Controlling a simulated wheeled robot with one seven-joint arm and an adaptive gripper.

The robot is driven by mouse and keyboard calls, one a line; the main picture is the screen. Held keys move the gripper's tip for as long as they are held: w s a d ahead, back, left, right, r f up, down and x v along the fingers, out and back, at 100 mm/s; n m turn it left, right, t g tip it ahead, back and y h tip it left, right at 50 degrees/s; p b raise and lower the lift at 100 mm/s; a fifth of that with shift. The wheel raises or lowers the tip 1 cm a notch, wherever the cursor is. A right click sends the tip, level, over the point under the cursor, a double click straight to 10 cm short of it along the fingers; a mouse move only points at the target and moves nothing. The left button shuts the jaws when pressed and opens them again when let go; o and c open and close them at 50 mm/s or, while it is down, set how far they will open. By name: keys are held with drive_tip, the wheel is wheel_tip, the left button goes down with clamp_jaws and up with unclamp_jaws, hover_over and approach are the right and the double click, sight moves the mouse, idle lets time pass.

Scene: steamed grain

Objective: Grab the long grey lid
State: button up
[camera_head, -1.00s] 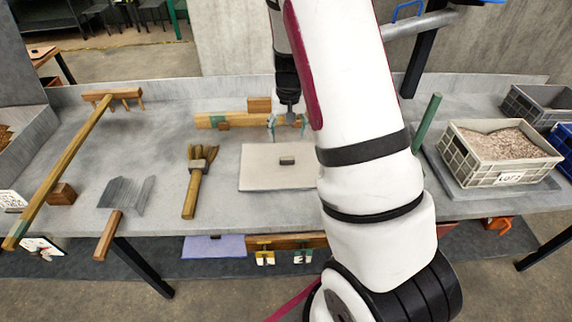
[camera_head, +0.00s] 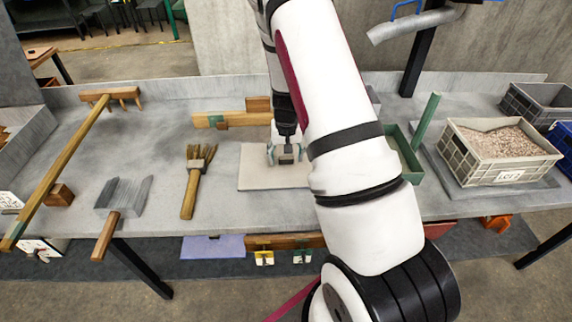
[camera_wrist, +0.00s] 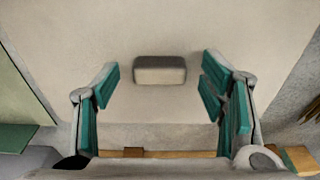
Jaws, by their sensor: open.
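The long grey lid (camera_head: 258,178) is a flat, pale grey-beige slab lying on the table, with a small dark block handle (camera_head: 286,159) on top. My gripper (camera_head: 286,153) is over the lid with its teal-padded fingers on either side of the handle. In the wrist view the lid (camera_wrist: 160,25) fills most of the picture, and its handle (camera_wrist: 160,70) shows between the two spread fingertips (camera_wrist: 158,80), with a gap on each side. The fingers hold nothing. My arm hides the lid's right part in the head view.
A brush (camera_head: 194,180) and a dustpan-like scoop (camera_head: 122,200) lie to the left. Wooden blocks (camera_head: 232,119) lie behind the lid. A green tray (camera_head: 405,160) stands to the right, then a crate of grain (camera_head: 502,150). Bare table lies between brush and scoop.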

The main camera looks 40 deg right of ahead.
clamp_jaws()
drive_tip(key=shift+r, duration=0.1)
